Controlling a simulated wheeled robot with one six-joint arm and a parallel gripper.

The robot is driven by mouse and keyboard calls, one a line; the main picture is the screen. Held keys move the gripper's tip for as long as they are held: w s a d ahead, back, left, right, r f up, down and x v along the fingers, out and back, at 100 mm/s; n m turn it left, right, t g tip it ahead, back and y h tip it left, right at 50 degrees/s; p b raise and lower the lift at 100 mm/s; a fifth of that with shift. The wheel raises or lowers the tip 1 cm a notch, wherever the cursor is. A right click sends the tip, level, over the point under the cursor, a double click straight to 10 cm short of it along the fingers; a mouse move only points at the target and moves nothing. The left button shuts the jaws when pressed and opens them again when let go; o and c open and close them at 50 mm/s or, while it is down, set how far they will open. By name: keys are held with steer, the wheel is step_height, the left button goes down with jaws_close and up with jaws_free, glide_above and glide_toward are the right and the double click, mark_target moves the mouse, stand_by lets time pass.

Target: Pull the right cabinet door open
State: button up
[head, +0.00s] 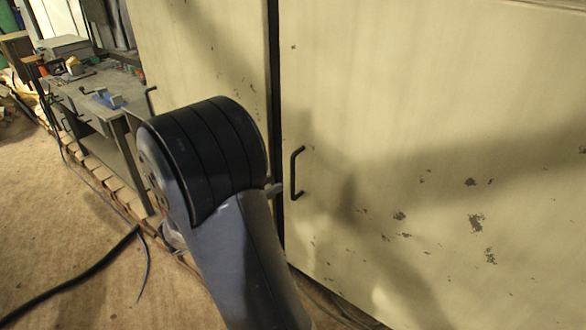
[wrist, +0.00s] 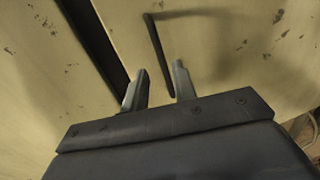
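The right cabinet door (head: 400,130) is a cream panel with chipped paint; a narrow dark gap separates it from the left door (head: 215,55). Its black bar handle (head: 297,172) stands upright near the gap. In the wrist view the handle (wrist: 158,52) is just ahead of my gripper (wrist: 158,80), nearer the right finger. The two fingers are apart with nothing visible held between them. Whether a finger touches the handle I cannot tell. In the head view my arm hides most of the gripper; a small tip shows just left of the handle.
The left door has its own dark handle (head: 151,101), partly behind my arm. A workbench (head: 100,100) with tools stands at the left. A black cable (head: 75,283) lies on the brown floor (head: 45,220). The floor at the lower left is otherwise mostly clear.

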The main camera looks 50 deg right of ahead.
steer(key=d, duration=0.5)
steer(key=s+d+p, duration=0.1)
steer(key=d, duration=0.1)
steer(key=shift+d, duration=0.4)
steer(key=shift+c, duration=0.2)
jaws_close()
